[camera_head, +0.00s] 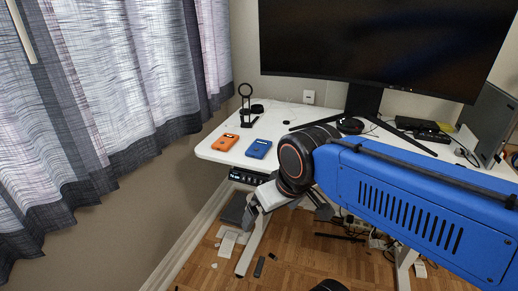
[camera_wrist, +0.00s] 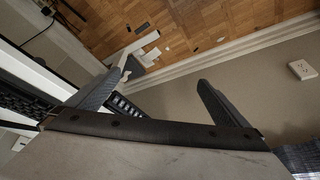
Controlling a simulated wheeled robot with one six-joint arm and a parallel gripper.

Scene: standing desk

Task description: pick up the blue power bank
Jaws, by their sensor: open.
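The blue power bank (camera_head: 259,148) lies flat on the white desk (camera_head: 210,150), near its front edge at the left end. My gripper (camera_head: 287,213) hangs in front of the desk edge, below and to the right of the power bank in the head view, apart from it. In the wrist view my gripper (camera_wrist: 166,77) shows two dark fingers spread wide with nothing between them. The blue power bank is not visible in the wrist view.
An orange power bank (camera_head: 225,142) lies left of the blue one. A black ring-topped stand (camera_head: 245,105) is behind them. A monitor (camera_head: 380,45) stands at the back. A control panel (camera_head: 248,176) sits under the front edge. Curtains (camera_head: 110,90) hang at left.

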